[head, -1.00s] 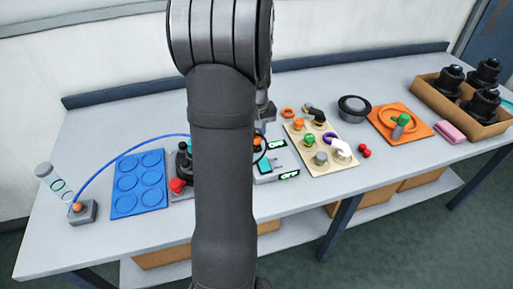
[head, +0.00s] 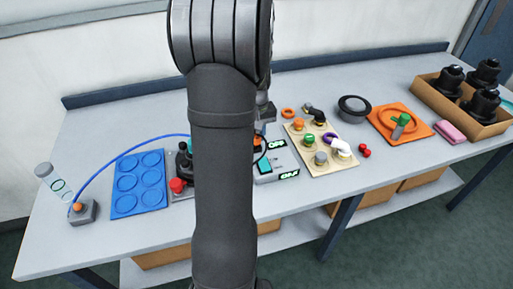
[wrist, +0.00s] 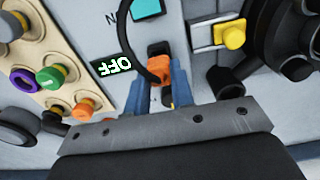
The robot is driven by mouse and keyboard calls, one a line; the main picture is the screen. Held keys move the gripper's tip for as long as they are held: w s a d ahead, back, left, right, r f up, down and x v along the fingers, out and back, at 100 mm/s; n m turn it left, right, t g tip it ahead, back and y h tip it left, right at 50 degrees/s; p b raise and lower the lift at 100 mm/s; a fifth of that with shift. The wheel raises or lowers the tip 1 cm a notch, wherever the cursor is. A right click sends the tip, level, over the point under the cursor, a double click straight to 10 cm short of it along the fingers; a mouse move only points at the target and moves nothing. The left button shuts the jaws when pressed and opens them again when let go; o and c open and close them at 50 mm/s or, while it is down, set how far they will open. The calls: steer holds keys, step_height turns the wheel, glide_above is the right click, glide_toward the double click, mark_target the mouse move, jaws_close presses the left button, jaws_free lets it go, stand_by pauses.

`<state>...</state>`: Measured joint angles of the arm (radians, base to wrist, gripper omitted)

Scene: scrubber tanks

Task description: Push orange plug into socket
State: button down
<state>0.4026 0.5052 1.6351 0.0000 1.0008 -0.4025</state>
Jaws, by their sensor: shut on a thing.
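The orange plug (wrist: 160,74) with its black cable is between the blue fingers of my gripper (wrist: 164,84) in the wrist view. My gripper is shut on it. The socket is hidden by the plug and fingers, so I cannot tell how deep the plug sits. A grey unit (head: 266,178) with a lit display is beside the plug; the display (wrist: 113,67) reads OFF, upside down, in the wrist view. In the head view my arm covers the fingers, and a bit of orange (head: 258,135) shows at its right edge.
A beige board with coloured knobs (head: 320,150) stands right of the unit. A black-knobbed device with a yellow button (wrist: 231,35) is close to my gripper in the wrist view. A blue mat (head: 139,208) lies left. The bench front is mostly clear.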

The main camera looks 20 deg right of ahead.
steer(key=shift+f, duration=0.25)
steer(key=shift+f, duration=0.55)
steer(key=c, duration=0.7)
jaws_free()
steer(key=shift+r, duration=4.25)
